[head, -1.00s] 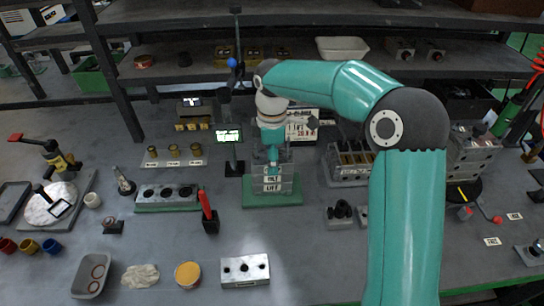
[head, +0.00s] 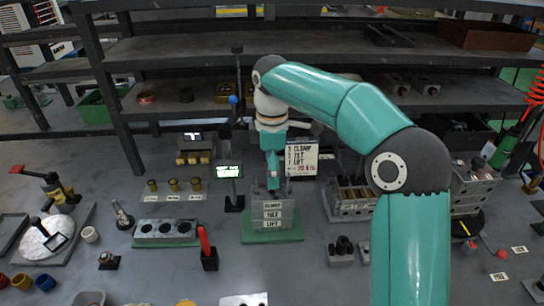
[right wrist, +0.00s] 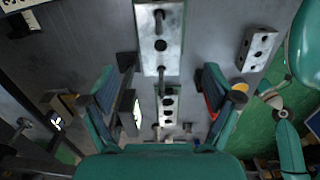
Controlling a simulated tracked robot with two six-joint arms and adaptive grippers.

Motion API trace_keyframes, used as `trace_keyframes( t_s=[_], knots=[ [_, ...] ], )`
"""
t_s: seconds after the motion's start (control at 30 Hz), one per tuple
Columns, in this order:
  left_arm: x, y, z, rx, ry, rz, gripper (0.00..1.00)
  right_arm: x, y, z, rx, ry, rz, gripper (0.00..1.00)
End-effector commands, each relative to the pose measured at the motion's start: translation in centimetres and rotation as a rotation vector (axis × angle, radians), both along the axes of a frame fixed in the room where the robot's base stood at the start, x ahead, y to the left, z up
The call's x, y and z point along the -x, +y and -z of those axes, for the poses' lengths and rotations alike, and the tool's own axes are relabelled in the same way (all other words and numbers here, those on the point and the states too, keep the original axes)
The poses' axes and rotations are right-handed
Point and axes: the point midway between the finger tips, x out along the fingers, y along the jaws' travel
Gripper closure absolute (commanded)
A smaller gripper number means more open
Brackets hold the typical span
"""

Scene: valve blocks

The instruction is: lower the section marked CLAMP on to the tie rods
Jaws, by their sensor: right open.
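The CLAMP section (head: 272,204) is the top layer of the stack, above the TILT section (head: 272,214) and the LIFT section (head: 272,224), on a green base (head: 272,237). It looks level and flush with TILT. My right gripper (head: 273,186) is over the top of the stack. In the right wrist view its fingers (right wrist: 160,100) are wide apart with nothing held. The stack's top (right wrist: 160,42) shows there with dark holes and rod ends, toward the upper edge. The tie rods' lower parts are hidden inside the stack. My left gripper is not in view.
A display screen (head: 228,171) and a red-handled tool (head: 206,246) stand left of the stack. A holed block (head: 166,231) lies farther left. A sign (head: 301,158) stands behind, and a slotted tray (head: 352,199) sits to the right.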

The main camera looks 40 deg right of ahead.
Motion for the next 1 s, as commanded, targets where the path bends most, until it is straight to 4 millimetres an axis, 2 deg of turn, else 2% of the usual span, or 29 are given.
trace_keyframes(
  t_s=[0.1,0.3,1.0],
  knots=[
    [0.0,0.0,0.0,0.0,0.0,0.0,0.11,-0.1,0.0,-1.9,0.0,-0.002,-0.001,0.11],
    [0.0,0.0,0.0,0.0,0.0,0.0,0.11,0.0,0.0,-3.4,-0.001,-0.001,-0.001,0.11],
    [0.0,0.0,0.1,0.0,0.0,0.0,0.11,0.0,0.0,-3.5,-0.001,0.001,-0.001,0.11]
  ],
)
